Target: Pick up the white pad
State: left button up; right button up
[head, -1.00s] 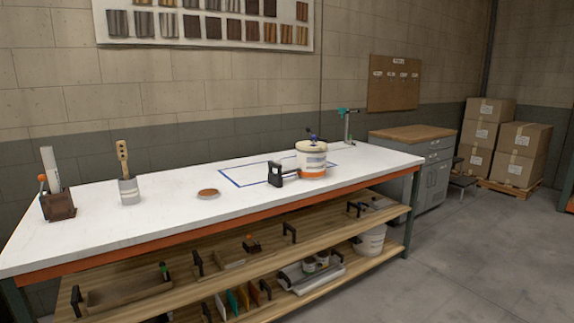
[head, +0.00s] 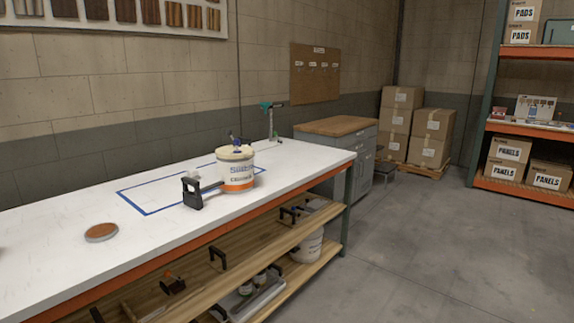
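I cannot make out a white pad for certain. Boxes labelled "PADS" stand on the upper shelf at the right, one (head: 522,13) above another (head: 521,33); their insides are hidden. A round, flat disc with a brown top and pale rim (head: 101,232) lies on the white bench top (head: 60,265) at the left. Neither of my grippers shows in the head view.
A white and orange bucket (head: 236,169) stands on the bench beside a black-handled tool (head: 193,192), near a blue taped outline. A grey cabinet (head: 360,160), stacked cartons (head: 430,138) and "PANELS" boxes (head: 509,149) stand beyond. The grey floor (head: 440,240) at right is clear.

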aim_at(193, 173)
jog(key=z, duration=0.45)
jog(key=i, duration=1.95)
jog(key=u, duration=0.85)
jog(key=i, duration=1.2)
jog(key=u, duration=1.2)
